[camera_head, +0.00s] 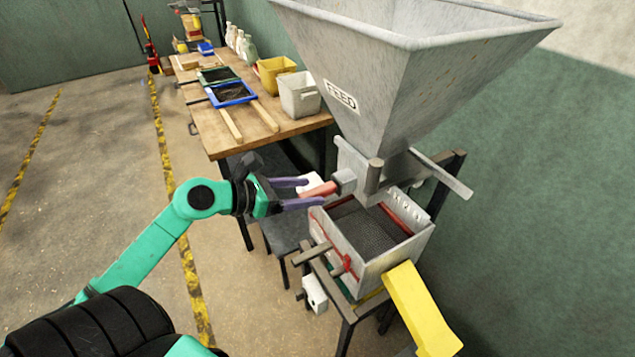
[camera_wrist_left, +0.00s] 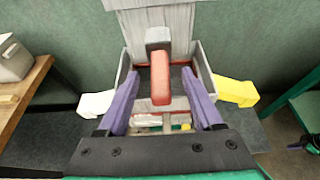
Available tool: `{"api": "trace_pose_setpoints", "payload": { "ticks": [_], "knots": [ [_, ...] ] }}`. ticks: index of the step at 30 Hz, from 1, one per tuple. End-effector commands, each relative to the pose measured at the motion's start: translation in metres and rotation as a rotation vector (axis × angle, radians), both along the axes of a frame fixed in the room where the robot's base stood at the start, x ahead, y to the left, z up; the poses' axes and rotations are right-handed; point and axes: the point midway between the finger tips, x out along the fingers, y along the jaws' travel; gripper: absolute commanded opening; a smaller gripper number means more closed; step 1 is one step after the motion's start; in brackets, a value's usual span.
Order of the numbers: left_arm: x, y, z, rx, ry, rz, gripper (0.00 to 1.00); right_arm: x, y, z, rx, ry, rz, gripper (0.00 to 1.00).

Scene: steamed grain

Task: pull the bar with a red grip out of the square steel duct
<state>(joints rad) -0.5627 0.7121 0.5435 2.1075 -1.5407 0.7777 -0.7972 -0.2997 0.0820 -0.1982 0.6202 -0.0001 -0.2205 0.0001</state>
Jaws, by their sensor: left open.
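The bar's red grip (camera_head: 318,190) sticks out to the left from the square steel duct (camera_head: 346,181) under the hopper. In the left wrist view the red grip (camera_wrist_left: 160,84) points toward me from the grey square duct (camera_wrist_left: 158,36). My left gripper (camera_head: 303,192) is open, with its purple fingers reaching toward the grip. In the left wrist view the fingers (camera_wrist_left: 160,98) stand on either side of the grip's near end, with gaps on both sides. The part of the bar inside the duct is hidden.
A large grey hopper (camera_head: 400,75) stands above an open metal box (camera_head: 350,262) with a mesh inside. A yellow chute (camera_head: 420,308) slopes off its right side. A wooden table (camera_head: 205,122) with trays and tubs stands behind at the left. The floor at left is clear.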

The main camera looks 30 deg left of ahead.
Motion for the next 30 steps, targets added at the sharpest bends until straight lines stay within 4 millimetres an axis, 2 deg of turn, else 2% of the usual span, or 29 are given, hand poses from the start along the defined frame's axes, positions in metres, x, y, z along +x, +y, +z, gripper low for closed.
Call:
{"api": "trace_pose_setpoints", "payload": {
  "ticks": [3, 6, 15, 16, 21, 30],
  "knots": [
    [0.02, -0.011, -0.005, -0.001, -0.003, 0.001, 0.68, 0.0, 0.001, 0.01, 0.001, 0.0, 0.001, 0.0],
    [0.031, -0.017, -0.012, -0.002, -0.001, 0.002, 0.68, 0.0, 0.001, 0.013, 0.001, 0.001, 0.002, 0.0],
    [0.036, -0.021, -0.017, -0.001, 0.001, 0.002, 0.68, 0.0, 0.002, 0.013, 0.003, 0.001, 0.003, 0.0],
    [0.036, -0.021, -0.017, -0.001, 0.001, 0.002, 0.64, 0.0, 0.002, 0.013, 0.003, 0.001, 0.002, 0.0],
    [0.035, -0.021, -0.017, -0.002, 0.001, 0.001, 0.0, -0.001, 0.003, 0.013, 0.005, 0.001, 0.002, 0.0],
    [0.035, -0.021, -0.017, -0.002, 0.001, 0.001, 0.0, 0.0, 0.004, 0.013, 0.005, 0.0, 0.001, 0.0]
  ]
}}
